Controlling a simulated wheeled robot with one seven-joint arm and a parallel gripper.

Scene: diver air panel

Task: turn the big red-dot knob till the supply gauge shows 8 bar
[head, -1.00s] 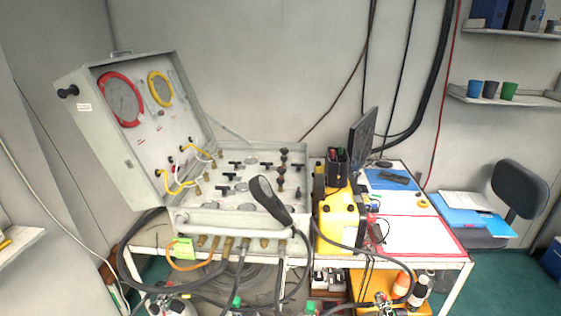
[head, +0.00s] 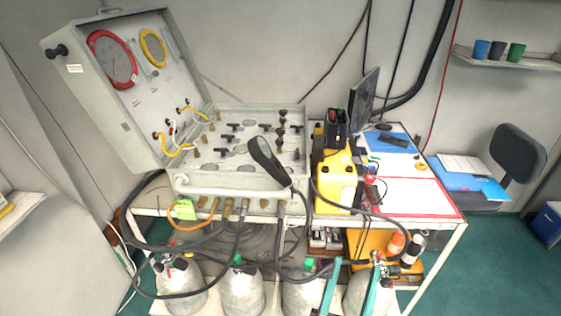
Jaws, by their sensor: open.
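The grey air panel case (head: 180,190) stands open on the white table. Its raised lid carries a large red-ringed gauge (head: 112,60) and a smaller yellow-ringed gauge (head: 153,48). Their needles and figures are too small to read, and I cannot tell which is the supply gauge. On the flat panel are several black T-handles (head: 232,127) and a column of dark knobs (head: 282,130) near the right edge. No red dot can be made out on any knob.
A yellow device (head: 336,190) and a monitor (head: 363,100) stand right of the case. Grey cylinders (head: 240,293) and looping black hoses crowd the space below the table front. An office chair (head: 518,152) is at the right. Teal floor is clear at lower right.

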